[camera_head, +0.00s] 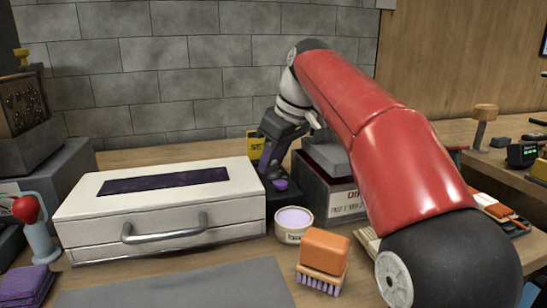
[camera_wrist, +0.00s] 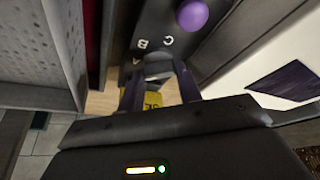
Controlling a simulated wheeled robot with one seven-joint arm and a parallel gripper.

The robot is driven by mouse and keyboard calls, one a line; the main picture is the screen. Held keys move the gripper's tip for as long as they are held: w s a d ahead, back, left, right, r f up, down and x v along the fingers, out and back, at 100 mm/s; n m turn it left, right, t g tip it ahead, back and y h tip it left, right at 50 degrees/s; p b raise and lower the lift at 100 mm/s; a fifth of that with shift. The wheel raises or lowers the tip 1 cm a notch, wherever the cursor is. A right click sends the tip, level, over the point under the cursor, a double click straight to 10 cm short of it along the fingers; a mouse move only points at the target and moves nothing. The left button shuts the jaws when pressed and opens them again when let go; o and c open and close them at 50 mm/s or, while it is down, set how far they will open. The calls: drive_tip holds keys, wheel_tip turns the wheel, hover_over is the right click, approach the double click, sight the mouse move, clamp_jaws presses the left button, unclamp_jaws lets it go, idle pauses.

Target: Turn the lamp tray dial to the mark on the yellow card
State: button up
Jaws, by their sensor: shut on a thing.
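The lamp tray is a white case (camera_head: 160,212) with a dark purple window on its lid. A dark control panel stands against its right end; the panel (camera_wrist: 150,22) shows the letters C, B and part of an A, and a purple knob (camera_wrist: 193,15). The purple knob also shows in the head view (camera_head: 281,184). My gripper (camera_wrist: 160,82) is shut on the grey dial (camera_wrist: 158,66), near the A. The dial's pointer is hidden. The yellow card (camera_head: 255,143) stands behind my gripper, partly covered; it also shows between the fingers (camera_wrist: 153,100). Its mark is unreadable.
A tub of purple paste (camera_head: 293,224) and an orange-backed brush (camera_head: 323,258) stand in front of the panel. A dark box with a white label (camera_head: 345,203) is close on the right. A grey mat (camera_head: 175,288) lies clear in front.

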drive_tip(key=m+h, duration=0.1)
drive_tip(key=m, duration=0.2)
drive_tip(key=m+t, duration=0.1)
drive_tip(key=m, duration=0.2)
drive_tip(key=shift+s+a+h, duration=0.15)
drive_tip(key=shift+h, duration=0.25)
drive_tip(key=m+h, duration=0.1)
drive_tip(key=m, duration=0.1)
drive_tip(key=m+h, duration=0.1)
drive_tip(key=m, duration=0.2)
drive_tip(key=shift+a+m+t, duration=0.2)
drive_tip(key=shift+m+t, duration=0.1)
drive_tip(key=shift+t, duration=0.1)
drive_tip(key=m+h, duration=0.1)
drive_tip(key=m, duration=0.1)
drive_tip(key=m+h, duration=0.1)
drive_tip(key=m, duration=0.2)
drive_tip(key=shift+a+g, duration=0.15)
drive_tip(key=shift+g, duration=0.15)
drive_tip(key=m, duration=0.2)
drive_tip(key=m+g+h, duration=0.1)
drive_tip(key=m, duration=0.2)
drive_tip(key=shift+h, duration=0.3)
drive_tip(key=shift+m+g, duration=0.4)
drive_tip(key=o, duration=1)
